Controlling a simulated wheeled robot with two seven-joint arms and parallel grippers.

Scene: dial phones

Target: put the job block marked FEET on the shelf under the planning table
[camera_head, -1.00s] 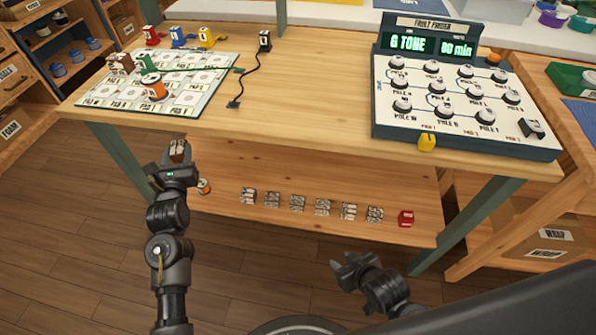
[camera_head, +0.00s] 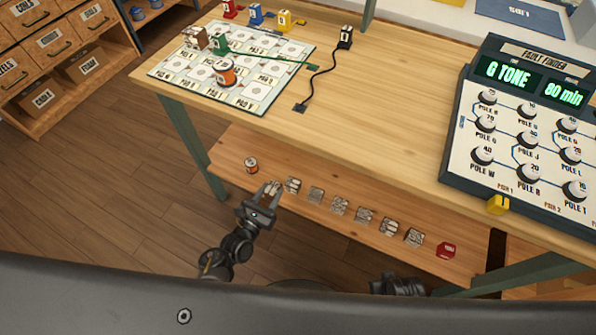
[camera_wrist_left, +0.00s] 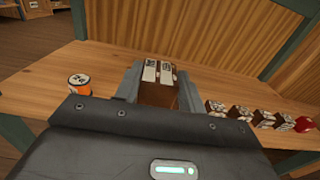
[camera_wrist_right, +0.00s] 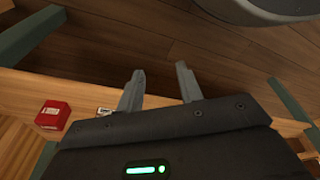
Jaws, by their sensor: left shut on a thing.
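My left gripper (camera_head: 268,195) is shut on a brown block with pale label faces (camera_wrist_left: 157,84). The print on the block is too small to read as FEET. The block is at the front of the low wooden shelf (camera_head: 237,150) under the planning table (camera_head: 390,95), between an orange-and-white spool (camera_head: 251,165) and the left end of a row of blocks (camera_head: 339,206). I cannot tell whether it touches the shelf. My right gripper (camera_wrist_right: 160,90) is open and empty in the right wrist view; only part of that arm shows low in the head view.
The row holds several labelled blocks, with a red block (camera_head: 446,250) at its right end. A teal table leg (camera_head: 190,145) stands left of the shelf. The tabletop carries a card board (camera_head: 262,95), a black cable and the fault finder panel (camera_head: 520,150).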

